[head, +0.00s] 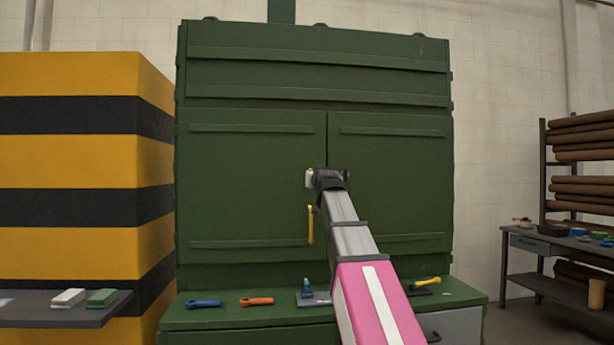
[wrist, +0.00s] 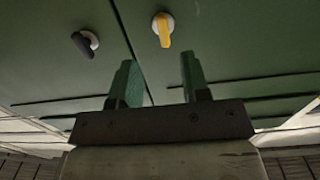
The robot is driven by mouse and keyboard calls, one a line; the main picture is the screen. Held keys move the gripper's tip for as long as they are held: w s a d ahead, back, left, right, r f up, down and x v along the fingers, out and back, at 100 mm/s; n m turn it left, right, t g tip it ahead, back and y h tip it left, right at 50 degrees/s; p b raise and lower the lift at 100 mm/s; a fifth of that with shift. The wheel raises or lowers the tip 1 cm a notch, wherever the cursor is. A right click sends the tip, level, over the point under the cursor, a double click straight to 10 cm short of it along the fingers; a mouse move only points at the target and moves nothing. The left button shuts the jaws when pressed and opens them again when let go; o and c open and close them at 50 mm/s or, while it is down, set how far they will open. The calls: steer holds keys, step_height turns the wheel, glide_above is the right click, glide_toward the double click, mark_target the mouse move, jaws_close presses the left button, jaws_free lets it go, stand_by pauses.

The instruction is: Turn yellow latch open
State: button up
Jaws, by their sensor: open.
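The yellow latch (wrist: 164,31) sits on a round white base on the green cabinet door in the wrist view, beside the seam between the doors. Its lever points down in that picture. In the wrist view, my gripper (wrist: 157,68) is open and empty, with its two green fingers short of the latch and apart from it. In the head view, my gripper (head: 327,179) is in front of the door seam and hides part of the fittings there. A long yellow handle (head: 311,225) hangs upright below it; I cannot tell whether this is the same latch.
A black latch (wrist: 84,43) sits across the seam. The green cabinet (head: 250,155) has a ledge carrying a blue tool (head: 203,303), an orange tool (head: 257,301) and a yellow-handled tool (head: 427,282). A striped yellow-black block (head: 70,160) stands left; a side table (head: 540,247) stands right.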

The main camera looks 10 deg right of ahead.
steer(key=w+r, duration=0.2)
steer(key=w, duration=0.9)
steer(key=shift+a, duration=0.1)
jaws_close()
